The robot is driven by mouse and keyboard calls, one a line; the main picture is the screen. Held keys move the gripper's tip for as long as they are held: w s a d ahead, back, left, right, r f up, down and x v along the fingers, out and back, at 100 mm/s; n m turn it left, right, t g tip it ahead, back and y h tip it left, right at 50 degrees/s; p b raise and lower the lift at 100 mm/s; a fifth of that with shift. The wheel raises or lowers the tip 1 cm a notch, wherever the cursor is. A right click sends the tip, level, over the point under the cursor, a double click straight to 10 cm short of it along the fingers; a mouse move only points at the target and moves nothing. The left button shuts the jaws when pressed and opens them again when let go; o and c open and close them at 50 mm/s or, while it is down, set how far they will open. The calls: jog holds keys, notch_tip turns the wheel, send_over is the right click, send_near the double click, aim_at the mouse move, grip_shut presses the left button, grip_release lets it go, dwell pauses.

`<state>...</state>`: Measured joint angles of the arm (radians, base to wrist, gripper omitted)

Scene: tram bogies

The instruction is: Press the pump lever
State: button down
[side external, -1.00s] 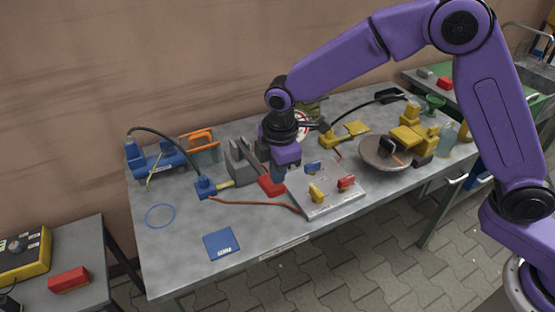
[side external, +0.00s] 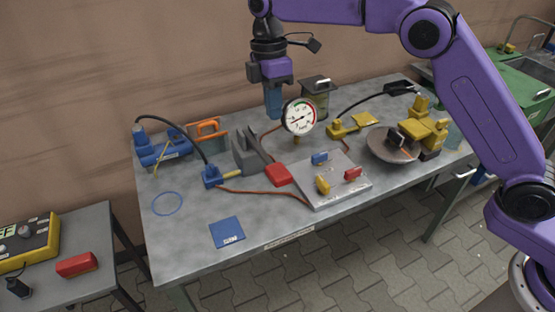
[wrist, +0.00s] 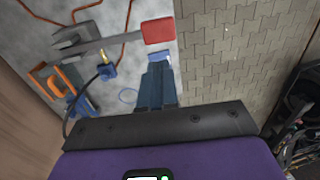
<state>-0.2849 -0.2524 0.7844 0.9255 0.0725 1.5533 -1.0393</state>
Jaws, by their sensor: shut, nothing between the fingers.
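The pump (side external: 245,150) is a grey block on the table, left of the round gauge (side external: 300,117). Its grey lever (side external: 262,148) ends in a red grip (side external: 278,175) low over the tabletop, to the pump's right. In the wrist view the lever (wrist: 112,42) and red grip (wrist: 158,30) show just beyond the fingertips. My gripper (side external: 273,114) has blue fingers pointing down, shut and empty. It is raised above and behind the red grip, apart from it. The fingers also show in the wrist view (wrist: 158,68).
A grey plate (side external: 330,190) with blue, red and yellow handles lies right of the red grip. A red-brown hose (side external: 265,192) runs in front of the pump. A lidded canister (side external: 318,98) stands behind the gauge. The front left tabletop is mostly clear, with a blue square (side external: 227,232).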

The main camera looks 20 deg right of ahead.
aim_at(278, 171)
jog(key=f, duration=0.4)
jog(key=s+f, duration=0.1)
jog(key=f, duration=0.4)
jog(key=s+f, duration=0.1)
jog(key=f, duration=0.3)
jog(key=shift+f, duration=0.4)
jog(key=shift+f, duration=0.15)
